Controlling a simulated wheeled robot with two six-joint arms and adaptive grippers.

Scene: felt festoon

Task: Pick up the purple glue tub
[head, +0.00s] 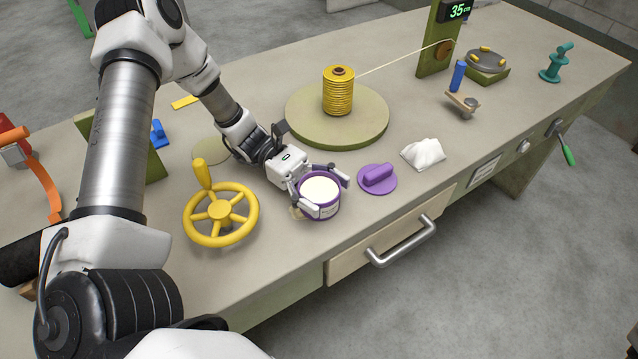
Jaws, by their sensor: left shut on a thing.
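The purple glue tub (320,194) is a short round pot with a purple rim, a pale label and cream-coloured glue inside. It is open at the top and near the front edge of the bench. My left gripper (327,193) is shut on the tub, with a finger on either side of it. I cannot tell whether the tub's base touches the bench. A purple lid (377,180) with a raised handle lies just to the right of the tub. My right gripper is not in view.
A yellow handwheel (220,210) stands left of the tub. Behind is a round turntable (365,125) with a yellow thread spool (338,92). A white crumpled cloth (424,153) lies right of the lid. A drawer (385,247) is in the bench (270,270) front.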

